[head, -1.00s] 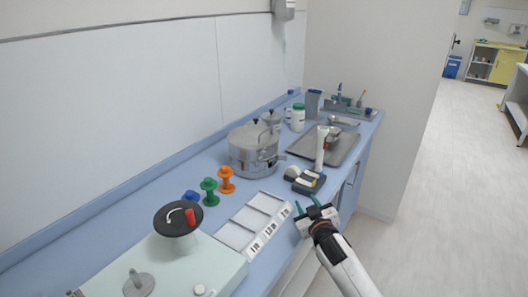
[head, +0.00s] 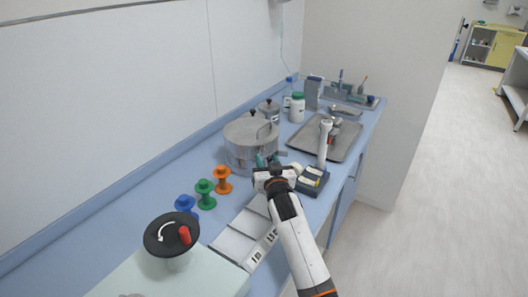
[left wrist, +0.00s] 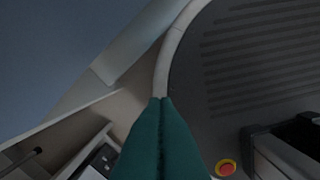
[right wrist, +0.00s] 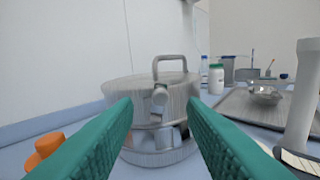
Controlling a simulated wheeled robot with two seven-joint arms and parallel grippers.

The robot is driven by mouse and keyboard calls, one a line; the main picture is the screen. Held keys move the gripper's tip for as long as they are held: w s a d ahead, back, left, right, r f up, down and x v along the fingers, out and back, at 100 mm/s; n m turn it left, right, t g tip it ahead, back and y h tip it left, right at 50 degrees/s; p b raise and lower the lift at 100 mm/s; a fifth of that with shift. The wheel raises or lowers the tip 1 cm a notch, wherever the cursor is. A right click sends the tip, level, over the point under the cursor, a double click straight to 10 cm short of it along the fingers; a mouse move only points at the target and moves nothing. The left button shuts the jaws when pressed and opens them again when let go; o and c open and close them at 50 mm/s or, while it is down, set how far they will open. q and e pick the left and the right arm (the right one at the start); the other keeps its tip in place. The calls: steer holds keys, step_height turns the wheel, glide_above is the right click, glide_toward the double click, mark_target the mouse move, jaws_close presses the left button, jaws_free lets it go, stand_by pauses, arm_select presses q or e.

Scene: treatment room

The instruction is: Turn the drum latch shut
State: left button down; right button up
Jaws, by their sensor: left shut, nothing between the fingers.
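The metal drum (head: 243,138) stands on the blue counter, with a handle on its lid. In the right wrist view the drum (right wrist: 117,92) is straight ahead. Its latch (right wrist: 160,97) shows on the drum's near side, between my fingertips in the picture; I see no contact. My right gripper (head: 267,160) is at the drum's near side, and its green fingers (right wrist: 162,112) are wide apart and empty. In the head view it partly covers the drum's lower front. My left gripper (left wrist: 163,101) is shut and empty, away from the drum; it is not in the head view.
Orange (head: 223,181), green (head: 206,197) and blue (head: 185,203) spools stand left of the drum. A metal tray (head: 345,148) lies to the right, with a dark box (head: 313,184) nearer. A white bottle (head: 297,108) and smaller pot (head: 270,111) stand behind. A black disc (head: 160,238) with red knob is front left.

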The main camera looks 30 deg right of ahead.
mark_target(264, 151)
steer(key=x, duration=0.3)
arm_select(q)
steer(key=shift+w+r, duration=0.2)
steer(key=shift+w, duration=0.8)
arm_select(e)
steer(key=shift+w+d, duration=0.2)
steer(key=shift+w, duration=0.5)
